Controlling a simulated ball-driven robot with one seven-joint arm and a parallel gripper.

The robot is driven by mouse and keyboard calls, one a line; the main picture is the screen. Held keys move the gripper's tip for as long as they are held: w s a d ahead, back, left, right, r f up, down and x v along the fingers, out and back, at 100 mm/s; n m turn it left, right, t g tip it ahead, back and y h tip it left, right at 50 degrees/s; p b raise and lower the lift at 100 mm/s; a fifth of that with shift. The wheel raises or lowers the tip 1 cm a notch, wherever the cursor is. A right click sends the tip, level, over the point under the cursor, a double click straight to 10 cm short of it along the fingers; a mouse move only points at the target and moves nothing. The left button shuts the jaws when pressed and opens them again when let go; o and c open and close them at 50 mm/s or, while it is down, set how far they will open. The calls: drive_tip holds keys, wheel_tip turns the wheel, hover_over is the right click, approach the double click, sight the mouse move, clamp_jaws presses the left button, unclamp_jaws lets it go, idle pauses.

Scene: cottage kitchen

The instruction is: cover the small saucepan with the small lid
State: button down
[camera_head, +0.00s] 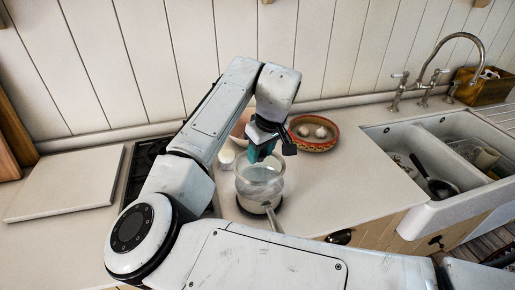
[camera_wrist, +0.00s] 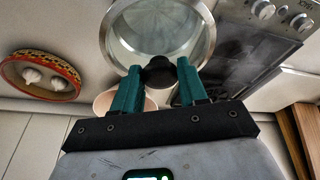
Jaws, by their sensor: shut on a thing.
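My gripper (camera_head: 262,153) is above the small saucepan (camera_head: 258,194), its teal fingers shut on the black knob of the small lid. The saucepan is light metal, and its handle points toward the front. The lid (camera_head: 260,172) looks like clear glass and lies over the saucepan's mouth. I cannot tell whether it rests on the rim or hangs just above it. In the wrist view my gripper (camera_wrist: 159,75) has the dark knob between its fingertips, and the round metal-rimmed lid (camera_wrist: 113,40) shows beyond it. The saucepan's rim cannot be clearly told apart there.
A red-patterned bowl (camera_head: 314,145) with pale round things stands behind right. A plain pinkish bowl (camera_wrist: 104,103) is partly hidden behind my gripper. A hob (camera_head: 142,168) and a pale board (camera_head: 70,182) are left. The sink (camera_head: 440,165) is right, with clear counter before it.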

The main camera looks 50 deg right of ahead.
sight(263, 162)
drive_tip(key=shift+f+b, duration=1.85)
drive_tip(key=shift+f, duration=0.55)
drive_tip(key=shift+p, duration=0.6)
drive_tip(key=shift+f, duration=0.55)
drive_tip(key=c, duration=0.9)
unclamp_jaws()
drive_tip(key=p+v, duration=0.6)
drive_tip(key=v, duration=0.2)
drive_tip(key=shift+r+p, duration=0.15)
drive_tip(key=shift+p, duration=0.2)
drive_tip(key=shift+v, duration=1.4)
